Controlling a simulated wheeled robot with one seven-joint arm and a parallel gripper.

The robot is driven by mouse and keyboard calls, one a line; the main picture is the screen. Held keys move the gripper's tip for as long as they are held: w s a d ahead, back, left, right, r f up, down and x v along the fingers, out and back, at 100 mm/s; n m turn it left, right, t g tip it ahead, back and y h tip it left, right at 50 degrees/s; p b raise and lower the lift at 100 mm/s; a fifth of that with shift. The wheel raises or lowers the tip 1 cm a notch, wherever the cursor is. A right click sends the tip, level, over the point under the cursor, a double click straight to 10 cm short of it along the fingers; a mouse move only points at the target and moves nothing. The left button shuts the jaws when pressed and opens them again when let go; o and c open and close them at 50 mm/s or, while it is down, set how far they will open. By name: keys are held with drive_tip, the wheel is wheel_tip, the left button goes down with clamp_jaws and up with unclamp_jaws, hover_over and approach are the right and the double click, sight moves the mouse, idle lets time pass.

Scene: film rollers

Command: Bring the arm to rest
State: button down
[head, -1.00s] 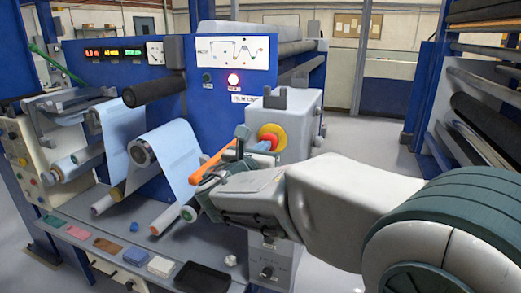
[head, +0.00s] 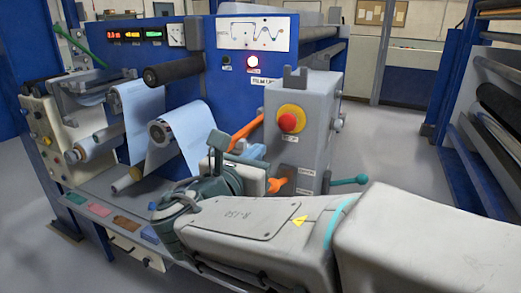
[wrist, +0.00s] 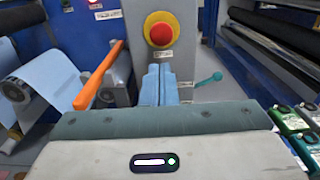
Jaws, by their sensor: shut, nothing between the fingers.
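My gripper (wrist: 160,72) shows in the wrist view with its two blue-grey fingers together and nothing between them. The fingers point toward the grey control post (wrist: 122,70), below the red and yellow stop button (wrist: 161,30). I cannot tell the gap between them and the post. In the head view my arm reaches in from the lower right, in front of the blue film machine (head: 218,75), and bends at the wrist. The fingertips are not clear there. The stop button (head: 291,119) stands behind and above the wrist.
An orange lever (wrist: 98,78) is left of my fingers and a teal handle (wrist: 208,80) is to the right. A roller rack (head: 490,110) stands at the right, with open floor (head: 385,150) between.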

drive_tip(key=s+d+f+m+g+h, duration=0.1)
drive_tip(key=s+d+f+m+g, duration=0.1)
drive_tip(key=d+f+m+g, duration=0.45)
drive_tip(key=s+d+f+m+g+h, duration=0.15)
drive_tip(key=d+f+m, duration=0.3)
drive_tip(key=d, duration=0.55)
drive_tip(key=s+d+f+m+g+y, duration=0.1)
drive_tip(key=s+f+m+g+y, duration=0.2)
drive_tip(key=m, duration=0.7)
drive_tip(key=s+d+f+m+g+y+p, duration=0.1)
drive_tip(key=s+d+f+m+g+y, duration=0.1)
drive_tip(key=s+f+m+y, duration=0.3)
drive_tip(key=s+f+m+g, duration=0.1)
drive_tip(key=s+m, duration=0.2)
drive_tip(key=m, duration=0.3)
drive_tip(key=shift+d+f+y, duration=0.2)
drive_tip(key=shift+f+y, duration=0.15)
drive_tip(key=shift+a, duration=0.1)
